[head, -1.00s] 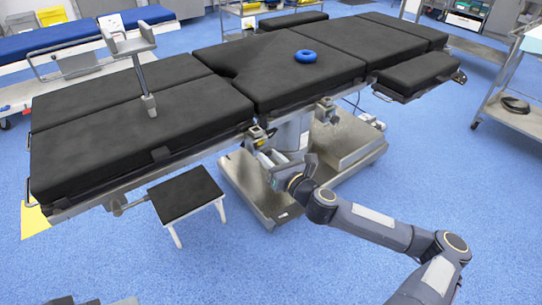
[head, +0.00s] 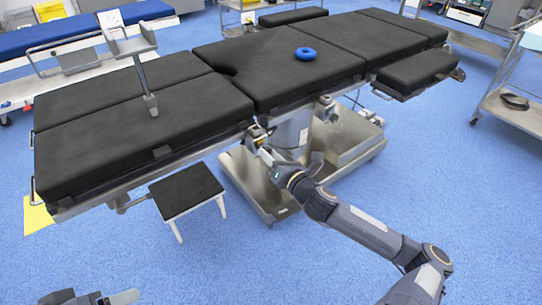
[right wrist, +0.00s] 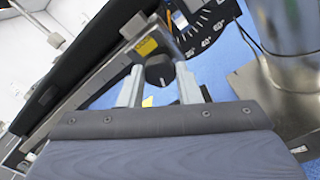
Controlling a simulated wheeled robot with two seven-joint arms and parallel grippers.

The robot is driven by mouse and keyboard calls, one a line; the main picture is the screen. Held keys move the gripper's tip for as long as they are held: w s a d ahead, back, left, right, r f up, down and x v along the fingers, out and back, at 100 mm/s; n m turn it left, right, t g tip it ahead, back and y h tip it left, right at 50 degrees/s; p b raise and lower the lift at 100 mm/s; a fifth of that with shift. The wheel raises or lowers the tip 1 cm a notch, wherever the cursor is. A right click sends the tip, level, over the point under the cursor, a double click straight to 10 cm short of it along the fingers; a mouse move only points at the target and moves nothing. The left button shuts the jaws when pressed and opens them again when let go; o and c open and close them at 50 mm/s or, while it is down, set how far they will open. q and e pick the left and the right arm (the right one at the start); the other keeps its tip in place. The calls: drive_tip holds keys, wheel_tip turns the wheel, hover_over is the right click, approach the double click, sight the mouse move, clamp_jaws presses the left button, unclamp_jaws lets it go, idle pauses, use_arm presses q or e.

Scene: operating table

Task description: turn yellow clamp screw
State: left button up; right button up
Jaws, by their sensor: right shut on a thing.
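The clamp with a yellow label (right wrist: 146,47) sits on the side rail of the operating table, and a black screw knob (right wrist: 158,72) sticks out below the label. In the head view the clamp (head: 256,131) is small, at the table's near edge. My right gripper (right wrist: 159,82) has one finger on each side of the knob and is shut on it. In the head view my right gripper (head: 265,152) reaches up to the clamp from below. The knob is too small to tell apart there. My left gripper (head: 98,299) shows only partly at the bottom edge, away from the table.
The black-padded operating table (head: 130,115) spans the view, with a blue ring (head: 306,54) on top. Its metal base (head: 248,180) stands close beneath my right arm. A small black stool-like pad (head: 186,190) is left of the gripper. Blue floor in front is clear.

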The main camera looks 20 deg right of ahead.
drive_tip(key=shift+f, duration=0.1)
drive_tip(key=o, duration=1)
drive_tip(key=shift+c, duration=0.2)
drive_tip(key=p+v, duration=0.1)
drive_tip(key=v, duration=0.6)
drive_tip(key=shift+s, duration=0.4)
